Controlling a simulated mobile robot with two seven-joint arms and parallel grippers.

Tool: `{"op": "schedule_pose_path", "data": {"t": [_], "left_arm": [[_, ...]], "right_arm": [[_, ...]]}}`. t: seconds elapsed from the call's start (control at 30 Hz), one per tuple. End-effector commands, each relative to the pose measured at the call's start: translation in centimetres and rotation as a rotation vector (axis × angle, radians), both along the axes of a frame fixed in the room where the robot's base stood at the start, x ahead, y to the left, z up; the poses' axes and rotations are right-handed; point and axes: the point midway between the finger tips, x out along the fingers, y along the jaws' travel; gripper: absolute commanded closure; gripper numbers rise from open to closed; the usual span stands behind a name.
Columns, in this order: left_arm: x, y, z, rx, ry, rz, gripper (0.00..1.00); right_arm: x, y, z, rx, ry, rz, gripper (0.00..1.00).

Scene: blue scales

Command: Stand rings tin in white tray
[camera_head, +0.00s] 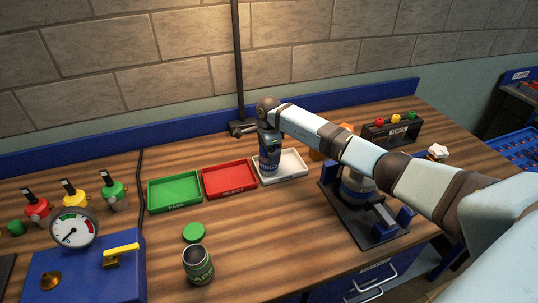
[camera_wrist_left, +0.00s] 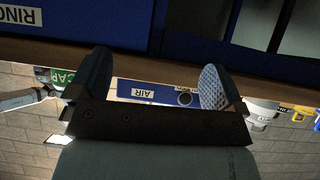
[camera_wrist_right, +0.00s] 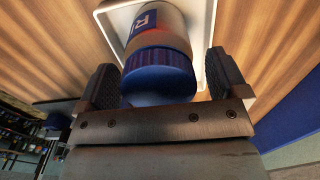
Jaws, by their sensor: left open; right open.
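The rings tin (camera_head: 270,161), with a blue label, stands upright in the white tray (camera_head: 297,175) in the head view. In the right wrist view the tin's blue lid (camera_wrist_right: 158,75) faces me, and the white tray (camera_wrist_right: 211,40) shows around the tin. My right gripper (camera_head: 268,138) is above the tin, pointing down. Its jaws (camera_wrist_right: 163,85) are open, one finger on each side of the lid with gaps visible. My left gripper (camera_wrist_left: 155,85) is open and empty in its wrist view; it is outside the head view.
Left of the white tray are a red tray (camera_head: 230,193) and a green tray (camera_head: 175,206). An open green tin (camera_head: 198,268) and a green lid (camera_head: 193,232) are in front. A dark fixture (camera_head: 372,228) stands right of the tray, under my right arm. A gauge (camera_head: 74,228) is at left.

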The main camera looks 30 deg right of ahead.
Motion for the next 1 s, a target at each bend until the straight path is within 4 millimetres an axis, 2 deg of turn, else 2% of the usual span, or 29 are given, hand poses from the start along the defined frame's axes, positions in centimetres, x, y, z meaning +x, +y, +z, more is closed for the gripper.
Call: {"op": "schedule_pose_path", "data": {"t": [0.3,0.5,0.7,1.0], "left_arm": [[0.0,0.0,-1.1,0.000,0.001,0.000,0.04],[-0.1,0.0,-1.6,0.001,0.004,-0.001,0.04],[-0.1,0.0,-1.7,0.001,0.005,-0.001,0.04],[-0.1,0.0,-1.6,0.000,0.003,-0.001,0.04]], "right_arm": [[0.0,0.0,6.8,-0.001,-0.004,0.002,0.08],[0.0,0.0,9.6,-0.001,-0.002,0.001,0.08],[-0.1,0.0,10.4,-0.001,0.001,0.001,0.08],[-0.1,0.0,10.4,-0.001,0.001,0.001,0.08]]}}
